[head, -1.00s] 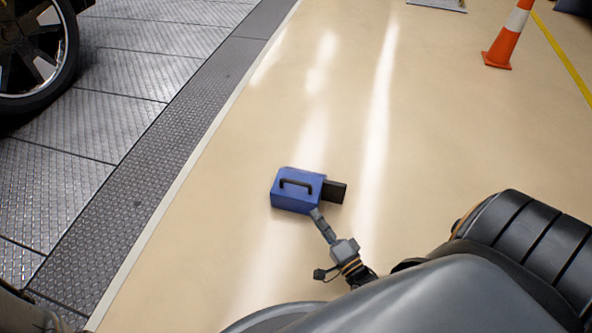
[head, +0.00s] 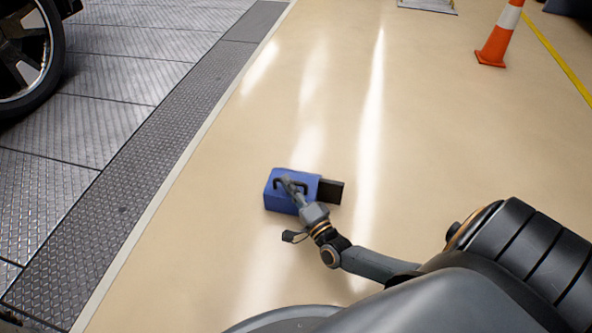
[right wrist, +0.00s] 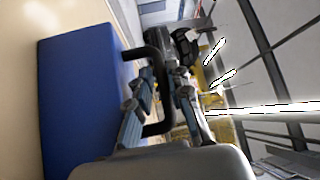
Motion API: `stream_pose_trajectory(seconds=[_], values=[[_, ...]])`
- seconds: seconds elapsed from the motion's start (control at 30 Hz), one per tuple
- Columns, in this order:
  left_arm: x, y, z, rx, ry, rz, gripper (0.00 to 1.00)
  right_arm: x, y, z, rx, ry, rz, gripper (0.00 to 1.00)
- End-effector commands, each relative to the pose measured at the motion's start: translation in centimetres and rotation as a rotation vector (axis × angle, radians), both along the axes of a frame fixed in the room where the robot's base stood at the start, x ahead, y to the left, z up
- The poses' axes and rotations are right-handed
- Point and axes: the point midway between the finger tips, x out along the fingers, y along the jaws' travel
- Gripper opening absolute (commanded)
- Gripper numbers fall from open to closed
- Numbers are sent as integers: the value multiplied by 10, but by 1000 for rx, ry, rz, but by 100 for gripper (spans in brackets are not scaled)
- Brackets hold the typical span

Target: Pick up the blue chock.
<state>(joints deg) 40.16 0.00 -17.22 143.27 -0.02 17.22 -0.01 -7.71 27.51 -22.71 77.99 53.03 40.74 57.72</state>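The blue chock (head: 279,200) rests on the beige floor, a blue block with a black handle on top and a black piece (head: 330,192) sticking out at its right side. My right gripper (head: 288,184) is at the handle in the head view, covering part of it. In the right wrist view, the chock's blue face (right wrist: 80,95) fills the left side and the black handle (right wrist: 158,85) stands out from it. The fingers of my right gripper (right wrist: 163,100) appear apart, one on each side of the handle bar. My left gripper is not in view.
An orange and white cone (head: 497,40) stands at the upper right near a yellow floor line (head: 560,58). A wheel (head: 25,60) stands on the metal plating (head: 120,75) at the left. The floor around the chock is clear.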

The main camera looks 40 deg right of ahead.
Motion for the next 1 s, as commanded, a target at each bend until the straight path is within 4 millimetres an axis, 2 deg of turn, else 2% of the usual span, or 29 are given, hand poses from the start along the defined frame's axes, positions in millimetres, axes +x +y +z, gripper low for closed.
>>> stream_pose_trajectory(seconds=[0.03, 0.1, 0.37, 0.47, 0.5, 1.0], values=[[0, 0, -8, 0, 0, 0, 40, 8, -1, -1, -1, -4, -2, 19], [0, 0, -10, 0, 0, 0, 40, 14, -1, 1, -2, -3, -1, 19], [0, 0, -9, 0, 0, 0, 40, 17, -2, 3, -2, 0, -1, 19], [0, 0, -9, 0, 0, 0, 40, 17, -2, 3, -2, 0, -1, 2], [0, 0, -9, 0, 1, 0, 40, 17, -2, 3, -2, 0, -1, 0], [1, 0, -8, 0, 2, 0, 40, 17, -1, 6, -3, -5, -2, 0]])
